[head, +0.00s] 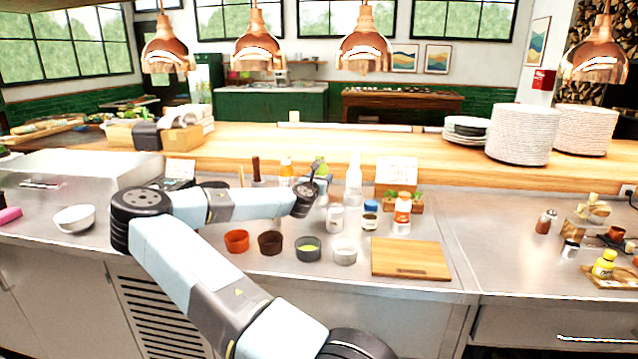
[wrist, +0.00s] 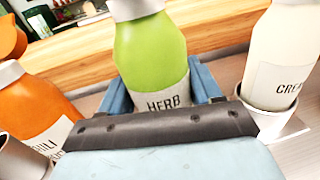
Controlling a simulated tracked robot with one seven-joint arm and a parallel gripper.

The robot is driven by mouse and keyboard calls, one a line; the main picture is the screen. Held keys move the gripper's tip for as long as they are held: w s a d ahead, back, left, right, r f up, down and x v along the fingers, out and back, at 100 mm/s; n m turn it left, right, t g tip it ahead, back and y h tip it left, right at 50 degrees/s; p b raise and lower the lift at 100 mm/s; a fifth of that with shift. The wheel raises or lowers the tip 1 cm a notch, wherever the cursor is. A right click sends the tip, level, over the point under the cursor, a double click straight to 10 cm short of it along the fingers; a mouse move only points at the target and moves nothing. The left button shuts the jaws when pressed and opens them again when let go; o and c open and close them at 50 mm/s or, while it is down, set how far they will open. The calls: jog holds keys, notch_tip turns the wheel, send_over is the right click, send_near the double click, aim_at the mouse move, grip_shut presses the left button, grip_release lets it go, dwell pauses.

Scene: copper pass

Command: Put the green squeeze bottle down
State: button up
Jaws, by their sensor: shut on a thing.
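The green squeeze bottle (wrist: 150,50), labelled HERB, is upright between the fingers of my gripper (wrist: 160,90) in the wrist view. My gripper is shut on it. Its base is hidden behind the gripper body, so I cannot tell whether it touches the surface below. In the head view, the green bottle (head: 321,168) shows just behind my gripper (head: 317,184), at the back of the steel counter.
An orange bottle (wrist: 32,105) stands close on the left and a white bottle (wrist: 280,55) close on the right, its base in a round holder. Small bowls (head: 308,248), jars and a cutting board (head: 411,259) occupy the counter front.

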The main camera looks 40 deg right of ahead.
jog(key=shift+f, duration=0.65)
jog(key=shift+f, duration=0.1)
jog(key=o, duration=1.4)
jog(key=shift+c, duration=0.2)
jog(key=shift+v, duration=3.75)
jog(key=shift+s, duration=0.1)
